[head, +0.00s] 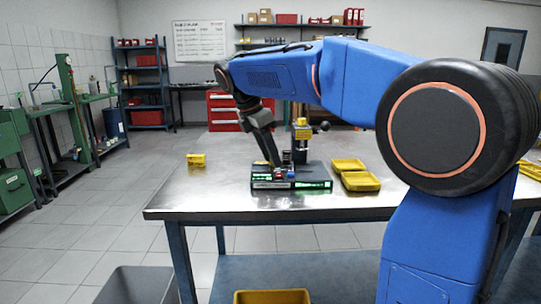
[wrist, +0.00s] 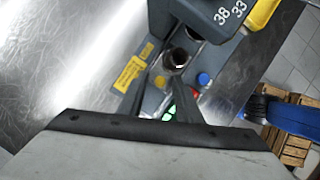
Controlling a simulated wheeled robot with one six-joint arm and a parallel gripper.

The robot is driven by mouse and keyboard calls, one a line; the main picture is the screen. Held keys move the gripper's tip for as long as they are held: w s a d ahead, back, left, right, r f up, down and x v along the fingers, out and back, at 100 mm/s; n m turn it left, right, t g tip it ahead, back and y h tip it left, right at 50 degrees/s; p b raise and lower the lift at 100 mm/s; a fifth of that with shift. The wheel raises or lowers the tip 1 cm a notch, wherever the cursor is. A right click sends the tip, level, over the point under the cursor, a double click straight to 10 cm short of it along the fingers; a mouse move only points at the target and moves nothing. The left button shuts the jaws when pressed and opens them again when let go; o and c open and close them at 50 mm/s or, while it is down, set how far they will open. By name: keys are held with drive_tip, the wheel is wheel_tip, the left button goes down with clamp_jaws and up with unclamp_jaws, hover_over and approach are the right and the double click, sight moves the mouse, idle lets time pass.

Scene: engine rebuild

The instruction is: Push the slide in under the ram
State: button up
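The press (head: 291,180) stands on the metal table, a dark flat base with green-lit panels on its front. Its ram column (head: 301,142) has a yellow head and rises at the back of the base. In the wrist view the dark ram body (wrist: 215,14) carries the numbers 38 and 33. A grey slide with a round dark socket (wrist: 178,58) shows just in front of it. My gripper (head: 274,163) points down at the base, left of the column. In the wrist view its two dark fingers (wrist: 162,72) stand apart, close to the slide; contact cannot be told.
Two yellow trays (head: 358,180) lie right of the press. A small yellow block (head: 196,160) sits to the left. A yellow label (wrist: 132,72) and a blue button (wrist: 203,79) show on the base. The table's left front is bare.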

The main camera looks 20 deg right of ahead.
sight(287, 154)
clamp_jaws()
drive_tip(key=shift+s+d, duration=0.25)
drive_tip(key=shift+d, duration=0.5)
drive_tip(key=shift+s+d, duration=0.2)
drive_tip(key=shift+d, duration=0.5)
drive_tip(key=shift+s+d, duration=0.25)
drive_tip(key=shift+d, duration=0.5)
unclamp_jaws()
drive_tip(key=shift+d, duration=0.1)
drive_tip(key=shift+r, duration=0.1)
drive_tip(key=v, duration=1.7)
drive_tip(key=shift+r, duration=0.2)
